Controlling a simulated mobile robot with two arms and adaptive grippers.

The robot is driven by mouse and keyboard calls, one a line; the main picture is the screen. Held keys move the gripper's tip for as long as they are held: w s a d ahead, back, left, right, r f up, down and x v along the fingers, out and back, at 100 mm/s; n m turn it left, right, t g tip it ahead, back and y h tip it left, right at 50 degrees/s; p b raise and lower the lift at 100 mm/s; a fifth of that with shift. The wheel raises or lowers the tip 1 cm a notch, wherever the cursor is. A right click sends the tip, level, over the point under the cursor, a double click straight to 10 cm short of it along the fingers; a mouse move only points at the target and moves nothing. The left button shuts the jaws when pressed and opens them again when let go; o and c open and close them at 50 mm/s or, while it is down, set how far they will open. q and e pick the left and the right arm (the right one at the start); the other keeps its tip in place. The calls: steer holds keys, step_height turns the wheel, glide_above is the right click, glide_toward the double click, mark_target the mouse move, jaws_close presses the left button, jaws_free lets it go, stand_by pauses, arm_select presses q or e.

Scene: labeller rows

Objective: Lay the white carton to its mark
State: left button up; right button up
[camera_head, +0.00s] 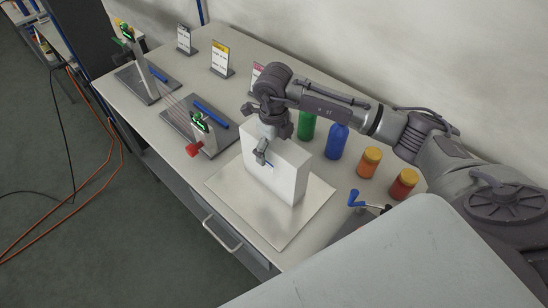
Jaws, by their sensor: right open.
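The white carton (283,172) stands upright on a pale square plate (278,231) near the front edge of the bench. My right gripper (264,147) comes in from the right, points down and is open at the carton's upper left part. One finger shows in front of the carton's face. The other finger is hard to make out, so I cannot tell whether the gripper touches the carton. I see no separate mark that I can identify for sure. My left gripper is not in view.
Dark fixtures with blue bars (211,115) and a red knob (194,150) lie to the left. Small sign cards (220,58) stand along the back.

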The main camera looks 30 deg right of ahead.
steer(key=shift+f, duration=0.85)
jaws_close()
steer(key=shift+r, duration=0.1)
